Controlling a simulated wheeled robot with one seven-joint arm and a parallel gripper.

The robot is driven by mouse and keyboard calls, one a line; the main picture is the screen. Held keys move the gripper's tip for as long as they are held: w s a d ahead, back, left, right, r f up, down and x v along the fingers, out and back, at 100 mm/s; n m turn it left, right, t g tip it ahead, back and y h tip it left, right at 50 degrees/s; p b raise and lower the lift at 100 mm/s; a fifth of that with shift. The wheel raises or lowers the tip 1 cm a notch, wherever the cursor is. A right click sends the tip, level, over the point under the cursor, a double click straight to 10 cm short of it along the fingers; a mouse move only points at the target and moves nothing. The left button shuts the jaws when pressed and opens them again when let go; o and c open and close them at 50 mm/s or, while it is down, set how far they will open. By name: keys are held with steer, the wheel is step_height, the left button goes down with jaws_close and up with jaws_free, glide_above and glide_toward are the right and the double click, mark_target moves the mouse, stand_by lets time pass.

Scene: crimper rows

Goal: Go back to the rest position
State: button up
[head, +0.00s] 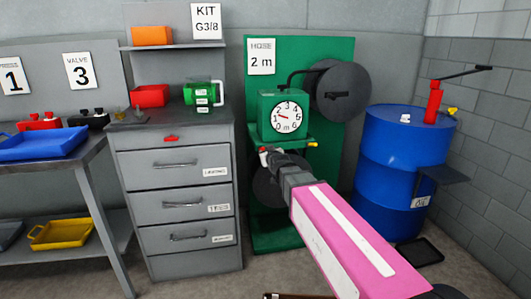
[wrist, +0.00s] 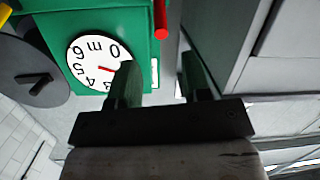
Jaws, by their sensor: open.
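My gripper (wrist: 160,82) is open, and nothing shows between its two dark fingers in the wrist view. In the head view its dark end (head: 284,164) is in front of the green hose meter (head: 262,105), just below the round dial. The dial (head: 288,117) is white with a red needle, and it also shows turned over in the wrist view (wrist: 98,60). A red handle (wrist: 160,18) is on the side of the meter, near the fingers. Whether a finger touches the meter I cannot tell. My pink arm hides the lower part of the green stand.
A grey drawer cabinet (head: 178,214) stands left of the meter, with a red bin (head: 149,96) and a green jug on top. A blue drum (head: 398,160) with a red pump stands right. A workbench with a blue tray (head: 40,144) is far left. A black tray lies on the floor.

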steer(key=shift+s, duration=0.2)
steer(key=s+d+f+m+g+h, duration=0.5)
steer(key=s+d+f+g, duration=1)
steer(key=s+d+f, duration=0.8)
step_height(320, 180, down, 3)
steer(key=d, duration=0.2)
steer(key=shift+s+d+m, duration=0.4)
